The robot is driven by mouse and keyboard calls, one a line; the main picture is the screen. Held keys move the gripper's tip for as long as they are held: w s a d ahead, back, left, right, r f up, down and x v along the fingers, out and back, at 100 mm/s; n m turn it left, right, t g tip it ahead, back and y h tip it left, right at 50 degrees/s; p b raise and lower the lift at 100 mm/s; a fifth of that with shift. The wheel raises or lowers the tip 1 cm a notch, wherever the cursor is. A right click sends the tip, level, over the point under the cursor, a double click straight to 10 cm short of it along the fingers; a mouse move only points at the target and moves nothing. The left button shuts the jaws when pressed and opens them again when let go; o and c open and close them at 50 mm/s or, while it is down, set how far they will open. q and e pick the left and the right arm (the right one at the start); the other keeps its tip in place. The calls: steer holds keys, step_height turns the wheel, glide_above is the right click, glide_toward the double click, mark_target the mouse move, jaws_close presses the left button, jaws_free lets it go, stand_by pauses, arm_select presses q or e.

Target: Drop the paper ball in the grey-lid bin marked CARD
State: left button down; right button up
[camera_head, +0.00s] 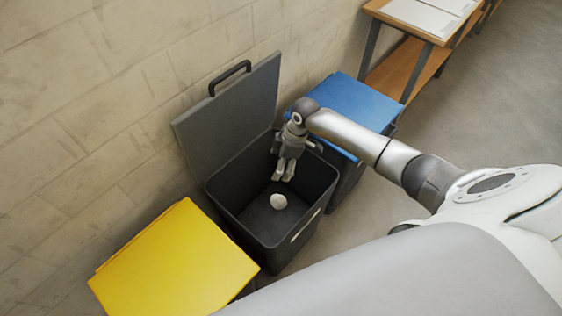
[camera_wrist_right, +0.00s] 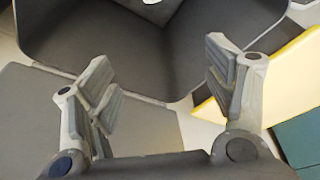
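The paper ball (camera_head: 279,201) is white and crumpled. It shows inside the open dark bin (camera_head: 240,208), below and apart from my fingers; I cannot tell whether it rests on the bottom. The bin's grey lid (camera_head: 226,112) stands raised against the wall. No CARD marking is readable. My right gripper (camera_head: 284,178) points down over the bin's opening. Its fingers are apart and empty in the right wrist view (camera_wrist_right: 165,85). My left gripper is not in view.
A yellow-lid bin (camera_head: 175,262) stands left of the open bin, and a blue-lid bin (camera_head: 352,100) stands right of it. A block wall (camera_head: 90,110) runs behind. A wooden table (camera_head: 425,25) with white sheets is at the top right. The floor at right is clear.

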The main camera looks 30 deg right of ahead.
steer(key=v, duration=1.2)
steer(key=shift+d, duration=0.1)
stand_by(0.6)
